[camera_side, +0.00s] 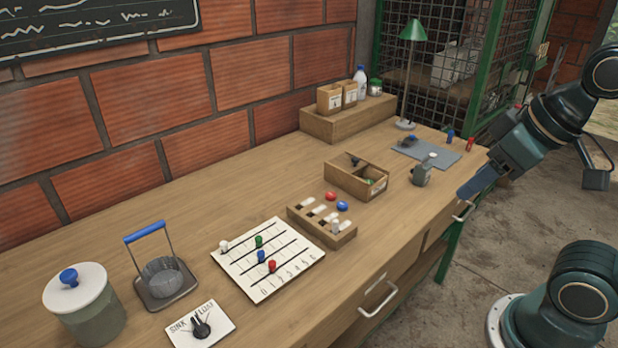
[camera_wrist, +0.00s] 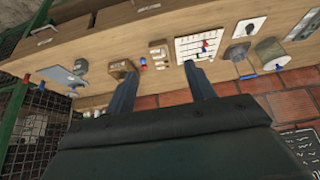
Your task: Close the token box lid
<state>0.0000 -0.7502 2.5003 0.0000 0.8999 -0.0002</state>
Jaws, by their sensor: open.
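The token box is a small wooden box (camera_side: 352,184) near the middle right of the bench in the side view. Its lid (camera_side: 350,161) carries a dark knob and covers only part of the top. The right end is uncovered, and something green shows inside. The box also shows in the wrist view (camera_wrist: 118,68), just left of the left finger. My gripper (camera_side: 472,190) is empty, to the right of the box, above the bench's front edge. In the wrist view its two fingers (camera_wrist: 160,68) stand wide apart.
A grey pitcher (camera_side: 422,172) stands between the box and my gripper. A green lamp (camera_side: 411,75) and a raised shelf (camera_side: 347,117) stand behind.

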